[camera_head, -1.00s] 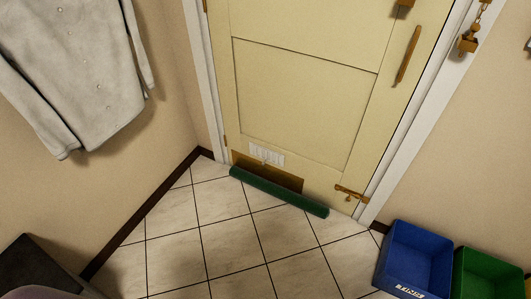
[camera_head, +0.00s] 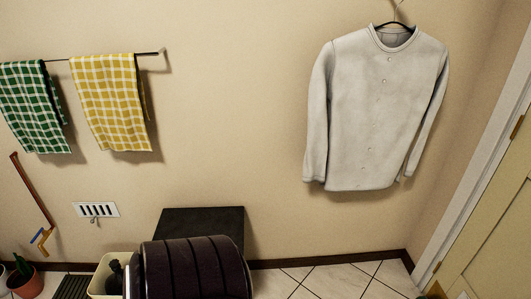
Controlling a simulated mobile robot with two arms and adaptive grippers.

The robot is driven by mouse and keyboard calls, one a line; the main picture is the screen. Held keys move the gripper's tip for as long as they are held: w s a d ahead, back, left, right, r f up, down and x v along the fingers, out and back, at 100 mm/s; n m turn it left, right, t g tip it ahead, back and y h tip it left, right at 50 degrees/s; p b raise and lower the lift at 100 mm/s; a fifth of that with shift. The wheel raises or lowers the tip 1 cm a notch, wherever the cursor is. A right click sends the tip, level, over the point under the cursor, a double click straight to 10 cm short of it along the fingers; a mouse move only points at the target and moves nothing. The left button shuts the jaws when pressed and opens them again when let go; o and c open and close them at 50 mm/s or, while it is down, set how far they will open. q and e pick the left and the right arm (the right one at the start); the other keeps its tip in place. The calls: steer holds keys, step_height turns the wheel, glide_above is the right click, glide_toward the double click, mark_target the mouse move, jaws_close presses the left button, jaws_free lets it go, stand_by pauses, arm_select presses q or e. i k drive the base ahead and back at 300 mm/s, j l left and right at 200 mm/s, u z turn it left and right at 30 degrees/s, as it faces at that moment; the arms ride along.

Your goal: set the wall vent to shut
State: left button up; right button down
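The wall vent (camera_head: 96,210) is a small white plate low on the beige wall at the left of the head view. It has several dark upright slots, which show as open gaps, and a small lever or knob hangs just below its middle. Neither of my grippers is in view, so nothing of mine shows near the vent.
A dark flat-topped box (camera_head: 202,222) and a dark ribbed rounded object (camera_head: 196,268) stand right of the vent. A cream bin (camera_head: 106,276) and a potted plant (camera_head: 24,280) stand below it. Towels (camera_head: 108,100) and a shirt (camera_head: 378,110) hang above. Tiled floor (camera_head: 335,281) is clear at right.

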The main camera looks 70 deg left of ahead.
mark_target(92, 221)
steer(key=u, duration=3.55)
